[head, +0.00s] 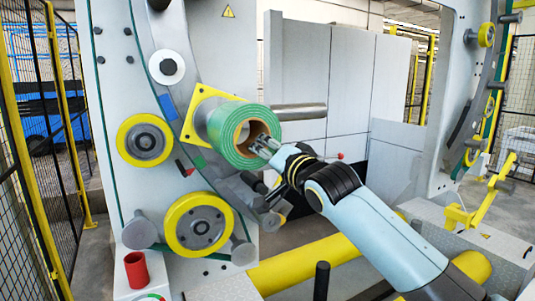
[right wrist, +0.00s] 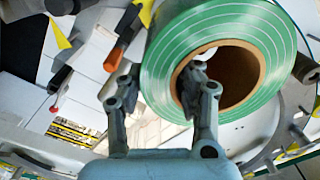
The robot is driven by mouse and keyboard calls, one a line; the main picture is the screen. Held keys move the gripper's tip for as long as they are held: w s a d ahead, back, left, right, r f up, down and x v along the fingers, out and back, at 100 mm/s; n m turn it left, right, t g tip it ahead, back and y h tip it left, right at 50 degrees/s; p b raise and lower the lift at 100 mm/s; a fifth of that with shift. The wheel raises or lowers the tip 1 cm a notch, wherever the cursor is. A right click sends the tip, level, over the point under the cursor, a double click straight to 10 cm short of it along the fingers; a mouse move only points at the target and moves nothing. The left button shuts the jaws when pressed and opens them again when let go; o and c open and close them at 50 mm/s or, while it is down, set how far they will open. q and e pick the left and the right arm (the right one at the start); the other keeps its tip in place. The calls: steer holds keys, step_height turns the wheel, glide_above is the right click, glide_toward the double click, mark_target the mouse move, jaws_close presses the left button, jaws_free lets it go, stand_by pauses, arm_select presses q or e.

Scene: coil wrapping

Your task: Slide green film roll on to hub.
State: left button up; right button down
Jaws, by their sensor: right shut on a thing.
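The green film roll (head: 233,128) with its brown cardboard core is in the middle of the head view, its open end facing the lower right. My right gripper (head: 265,145) is shut on the roll's wall. In the right wrist view, one finger is inside the core and the other is outside the green film (right wrist: 205,22). Behind the roll, a grey cylindrical hub (head: 203,116) stands out from a yellow square plate (head: 190,128). The roll lines up closely with the hub and hides its front. I cannot tell whether it is around the hub or just before it. My left gripper is not in view.
Yellow-rimmed wheels (head: 145,140) sit left of and below (head: 198,223) the roll on the grey machine panel. A grey bar (head: 299,112) sticks out to its right. A red cylinder (head: 135,270) stands at the lower left. A yellow horizontal roller (head: 305,263) lies below.

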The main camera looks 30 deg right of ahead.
steer(key=shift+w+d+r+b, duration=0.1)
steer(key=shift+w+b, duration=0.05)
steer(key=shift+w, duration=0.85)
steer(key=shift+w+r+b, duration=0.1)
steer(key=shift+w+b, duration=0.05)
steer(key=shift+w, duration=0.85)
steer(key=shift+w+d+b, duration=0.15)
steer(key=shift+w+b, duration=0.85)
steer(key=shift+w, duration=1.7)
steer(key=c, duration=0.8)
jaws_free()
steer(key=shift+c, duration=0.2)
steer(key=shift+s+f, duration=0.1)
steer(key=shift+f, duration=0.25)
glide_toward(249, 142)
steer(key=shift+d+f, duration=0.3)
steer(key=shift+d, duration=0.25)
steer(key=shift+c, duration=0.2)
